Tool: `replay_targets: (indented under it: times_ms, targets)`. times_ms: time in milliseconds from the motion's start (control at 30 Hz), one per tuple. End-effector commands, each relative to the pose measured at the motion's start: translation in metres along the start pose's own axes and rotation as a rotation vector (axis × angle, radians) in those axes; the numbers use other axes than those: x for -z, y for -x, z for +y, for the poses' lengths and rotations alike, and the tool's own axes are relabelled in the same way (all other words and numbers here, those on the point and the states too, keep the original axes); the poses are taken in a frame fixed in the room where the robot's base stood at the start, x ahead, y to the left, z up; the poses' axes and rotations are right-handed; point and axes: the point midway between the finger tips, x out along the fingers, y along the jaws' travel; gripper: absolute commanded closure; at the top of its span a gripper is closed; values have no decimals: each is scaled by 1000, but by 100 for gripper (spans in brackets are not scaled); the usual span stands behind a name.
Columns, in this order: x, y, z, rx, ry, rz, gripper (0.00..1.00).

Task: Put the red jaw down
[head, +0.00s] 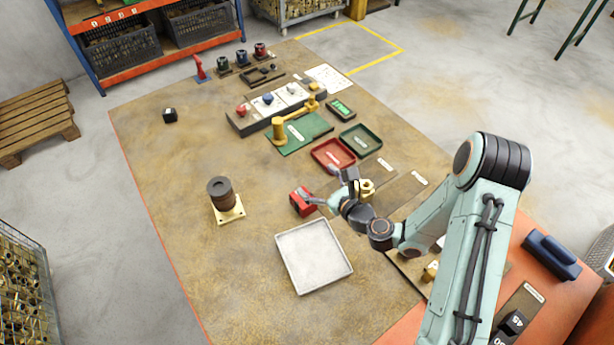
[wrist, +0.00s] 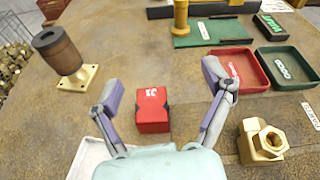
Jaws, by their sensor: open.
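The red jaw (wrist: 152,108) is a small red block with a white marking and dark sides. It appears to rest on the brown bench top, and in the head view the red jaw (head: 301,202) lies just above the white tray's far edge. My gripper (wrist: 165,88) is open, with one finger to each side of the red jaw in the wrist view and clear gaps between. In the head view my gripper (head: 331,187) is close to the right of the jaw. Whether a finger touches it there, I cannot tell.
A white tray (head: 314,257) lies near the jaw. A brown cylinder on a brass base (head: 226,210) stands to the left. A red tray (head: 333,154), a green tray (head: 360,140) and a brass nut part (wrist: 262,141) are to the right. The bench's left side is mostly clear.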

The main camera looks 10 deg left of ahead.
Motion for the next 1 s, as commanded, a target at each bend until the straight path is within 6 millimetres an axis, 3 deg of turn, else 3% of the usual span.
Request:
replay_targets:
  times_ms: [33, 100, 233, 367, 700, 1000]
  targets:
    - [25, 0, 10, -11, -59, 31, 20]
    - [49, 1, 22, -25, -119, 64, 20]
    - [72, 4, 33, -33, -178, 98, 20]
    - [76, -7, 33, -30, -181, 102, 20]
    - [80, -56, 34, -30, -180, 102, 20]
    - [81, -62, 34, -29, -182, 102, 20]
